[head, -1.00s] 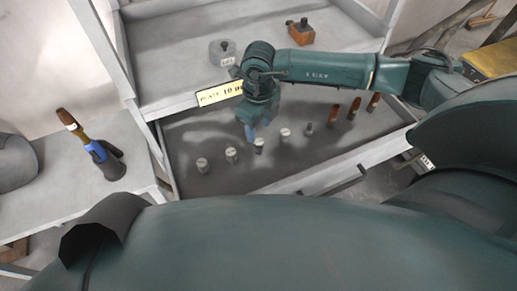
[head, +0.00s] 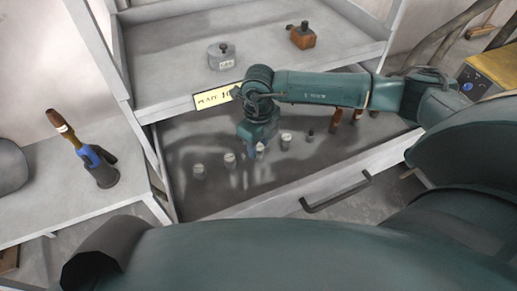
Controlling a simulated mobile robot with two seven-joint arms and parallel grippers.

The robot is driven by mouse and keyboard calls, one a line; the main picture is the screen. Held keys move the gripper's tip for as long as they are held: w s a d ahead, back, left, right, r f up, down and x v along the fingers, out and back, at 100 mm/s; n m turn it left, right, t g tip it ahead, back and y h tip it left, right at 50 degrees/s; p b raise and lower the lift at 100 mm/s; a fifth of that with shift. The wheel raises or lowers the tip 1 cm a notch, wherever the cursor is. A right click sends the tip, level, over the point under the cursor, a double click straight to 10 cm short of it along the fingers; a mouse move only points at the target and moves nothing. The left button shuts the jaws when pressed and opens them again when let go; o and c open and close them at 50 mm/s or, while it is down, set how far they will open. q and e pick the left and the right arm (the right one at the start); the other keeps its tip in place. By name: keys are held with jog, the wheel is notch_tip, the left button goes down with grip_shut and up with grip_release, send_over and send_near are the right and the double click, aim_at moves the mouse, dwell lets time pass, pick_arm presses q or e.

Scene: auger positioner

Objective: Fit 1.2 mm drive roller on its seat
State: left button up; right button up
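Several small pale rollers stand in a row in the open grey drawer (head: 225,200). One roller (head: 199,171) is at the left end, another roller (head: 230,160) is beside it, and one more roller (head: 286,140) is to the right. My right gripper (head: 256,150) points down into the drawer over a roller (head: 261,150) in the middle of the row. Its fingertips are low, at about that roller's height, and partly hide it. Whether they touch it is unclear. No roller label can be read, and no seat can be made out. My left gripper is not in view.
A dark peg (head: 310,134) and copper-brown pieces (head: 336,117) continue the row to the right. A yellow label plate (head: 217,95) is on the shelf edge above. A grey weight (head: 221,56) and a brown block (head: 302,36) sit on that shelf. A torch-like tool (head: 92,155) stands on the left bench.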

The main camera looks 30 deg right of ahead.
aim_at(259, 146)
grip_shut()
jog(key=shift+r+p, duration=2.2)
jog(key=shift+r, duration=0.85)
